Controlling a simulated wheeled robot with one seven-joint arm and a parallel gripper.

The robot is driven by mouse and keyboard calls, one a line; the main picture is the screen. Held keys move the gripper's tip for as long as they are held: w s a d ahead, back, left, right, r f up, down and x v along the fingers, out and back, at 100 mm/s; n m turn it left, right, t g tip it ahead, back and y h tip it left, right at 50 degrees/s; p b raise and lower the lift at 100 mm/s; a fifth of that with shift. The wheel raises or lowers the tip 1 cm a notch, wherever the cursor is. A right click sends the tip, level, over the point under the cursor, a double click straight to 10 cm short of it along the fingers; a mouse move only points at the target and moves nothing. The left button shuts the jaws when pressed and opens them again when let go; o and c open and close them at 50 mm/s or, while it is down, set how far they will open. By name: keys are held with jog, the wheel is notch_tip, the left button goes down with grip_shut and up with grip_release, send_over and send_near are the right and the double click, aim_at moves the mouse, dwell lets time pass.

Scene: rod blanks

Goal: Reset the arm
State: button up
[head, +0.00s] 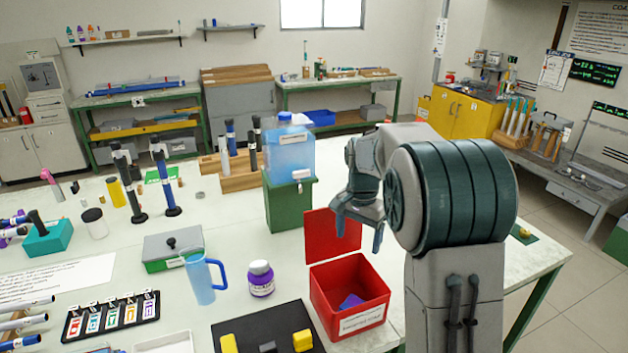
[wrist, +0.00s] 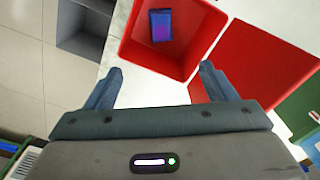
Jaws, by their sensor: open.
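My gripper (head: 359,220) hangs from my bent arm above the right part of the white table, just to the right of a red box's raised lid. In the wrist view my gripper (wrist: 160,90) has its two fingers spread wide with nothing between them. The red box (head: 350,318) is open, and its red lid (head: 333,235) stands up at the back. A small blue-purple packet (wrist: 161,25) lies inside the box; it also shows in the head view (head: 351,301).
A green stand (head: 289,204) with a blue water container (head: 290,155) rises behind the lid. A blue mug (head: 201,278), purple-labelled jar (head: 261,278) and black mat (head: 262,335) lie left of the box. A grey-lidded green box (head: 173,249) stands further left.

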jog(key=s+r+n+t, duration=0.2)
jog(key=s+r+n, duration=0.3)
jog(key=s, duration=0.8)
jog(key=s+f+n+t, duration=0.1)
jog(key=s+n, duration=0.2)
jog(key=s, duration=1.1)
jog(key=shift+s+d+t, duration=0.15)
jog(key=shift+s+t, duration=0.15)
jog(key=shift+s, duration=0.05)
jog(key=shift+f, duration=0.1)
